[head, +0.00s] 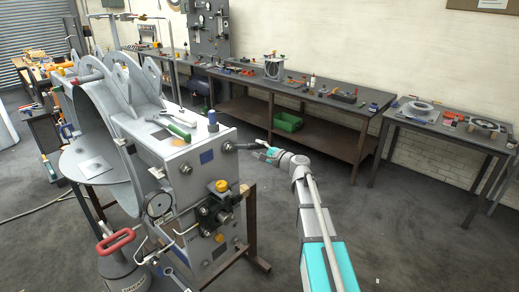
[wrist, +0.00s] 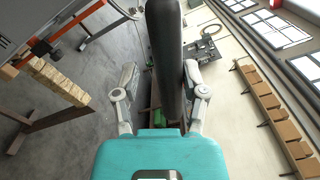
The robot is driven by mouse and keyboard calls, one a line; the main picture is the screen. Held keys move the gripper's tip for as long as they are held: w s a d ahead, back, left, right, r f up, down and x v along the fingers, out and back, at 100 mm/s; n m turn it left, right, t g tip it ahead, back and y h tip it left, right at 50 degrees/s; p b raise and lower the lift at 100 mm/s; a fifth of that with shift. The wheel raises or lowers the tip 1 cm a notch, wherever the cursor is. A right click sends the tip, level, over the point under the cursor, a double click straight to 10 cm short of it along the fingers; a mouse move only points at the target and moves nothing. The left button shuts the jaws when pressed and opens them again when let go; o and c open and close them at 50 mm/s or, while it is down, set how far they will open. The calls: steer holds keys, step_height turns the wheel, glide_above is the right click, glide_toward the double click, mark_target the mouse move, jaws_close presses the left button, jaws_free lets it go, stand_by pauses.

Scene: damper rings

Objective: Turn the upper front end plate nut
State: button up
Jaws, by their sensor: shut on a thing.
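The steel end plate (head: 205,150) is on the big grey machine at left in the head view. A dark round nut-like part (head: 228,147) shows near its upper right corner. A short dark bar (head: 246,146) runs right from that part to my gripper (head: 263,150). In the wrist view the thick dark bar (wrist: 164,45) passes between the fingers of my gripper (wrist: 160,78), which is shut on it. I cannot tell how the bar is joined to the nut.
Workbenches (head: 300,92) line the back wall. Open floor lies right of my arm.

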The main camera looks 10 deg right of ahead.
steer(key=shift+s+f, duration=0.1)
steer(key=shift+f, duration=0.1)
steer(key=a+f+m+b, duration=0.1)
steer(key=s+f+m+b, duration=0.1)
steer(key=f+m+b, duration=0.1)
steer(key=shift+s+a+f, duration=0.1)
steer(key=shift+s+a, duration=0.05)
steer(key=shift+a, duration=0.25)
steer(key=shift+w+d+r+n+p, duration=0.4)
steer(key=shift+r+n+p, duration=0.1)
steer(key=shift+r+p, duration=0.1)
steer(key=shift+w+d+r+n+p, duration=0.25)
steer(key=shift+d+r+n+p, duration=0.1)
steer(key=shift+r+n+p, duration=0.15)
steer(key=shift+a+f, duration=0.1)
stand_by(0.4)
